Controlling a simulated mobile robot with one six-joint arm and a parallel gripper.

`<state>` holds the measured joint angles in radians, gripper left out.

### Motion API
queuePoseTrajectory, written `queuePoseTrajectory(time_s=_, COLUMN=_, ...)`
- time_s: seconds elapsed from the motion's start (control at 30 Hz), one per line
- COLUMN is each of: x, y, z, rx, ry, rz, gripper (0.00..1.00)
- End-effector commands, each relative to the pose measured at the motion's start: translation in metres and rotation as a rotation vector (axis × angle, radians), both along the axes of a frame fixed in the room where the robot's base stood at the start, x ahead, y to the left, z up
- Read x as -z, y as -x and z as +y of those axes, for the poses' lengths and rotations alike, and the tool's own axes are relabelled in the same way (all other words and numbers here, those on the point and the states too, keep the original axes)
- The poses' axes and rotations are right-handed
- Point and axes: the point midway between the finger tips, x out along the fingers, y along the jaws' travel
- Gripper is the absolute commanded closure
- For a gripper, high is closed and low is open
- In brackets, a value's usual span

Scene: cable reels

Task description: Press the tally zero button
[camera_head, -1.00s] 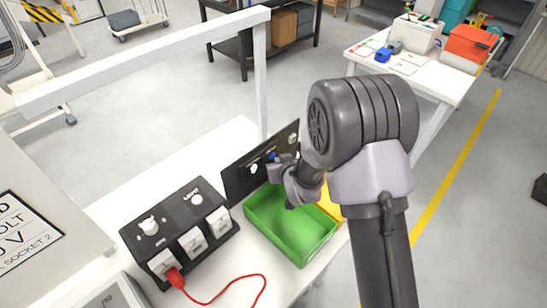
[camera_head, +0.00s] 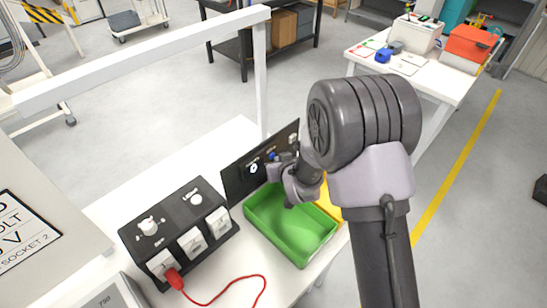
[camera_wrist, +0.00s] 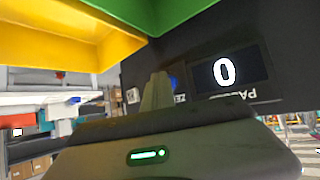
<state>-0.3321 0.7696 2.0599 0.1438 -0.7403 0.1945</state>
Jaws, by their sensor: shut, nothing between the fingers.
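A black upright panel (camera_head: 238,181) stands behind the green bin. Its tally display (camera_wrist: 230,71) reads a white 0 in the wrist view; the display also shows in the head view (camera_head: 254,168). The blue button (camera_wrist: 174,81) is partly hidden behind my fingers in the wrist view, with a partly covered label beside it. The button also shows as a small blue spot in the head view (camera_head: 272,156). My gripper (camera_wrist: 157,92) is shut and empty, its tips pointing at the panel close to the button. I cannot tell whether they touch it.
A green bin (camera_head: 262,236) and a yellow bin (camera_head: 329,205) lie below my gripper. A black socket box (camera_head: 158,213) with a red plug and cable (camera_head: 240,285) is at left. A white frame post (camera_head: 261,80) rises behind the panel.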

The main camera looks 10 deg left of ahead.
Motion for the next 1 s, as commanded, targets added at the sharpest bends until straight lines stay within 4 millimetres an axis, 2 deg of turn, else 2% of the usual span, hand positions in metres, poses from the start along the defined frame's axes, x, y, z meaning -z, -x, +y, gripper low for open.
queuePoseTrajectory(time_s=0.2, x=0.001, y=0.007, z=-0.009, rx=-0.001, ry=0.0, rz=-0.001, gripper=1.0)
queuePoseTrajectory(time_s=0.53, x=0.001, y=0.009, z=-0.012, rx=0.0, ry=0.0, rz=0.0, gripper=1.0)
queuePoseTrajectory(time_s=1.0, x=0.002, y=0.037, z=-0.048, rx=0.001, ry=0.001, rz=0.0, gripper=1.0)
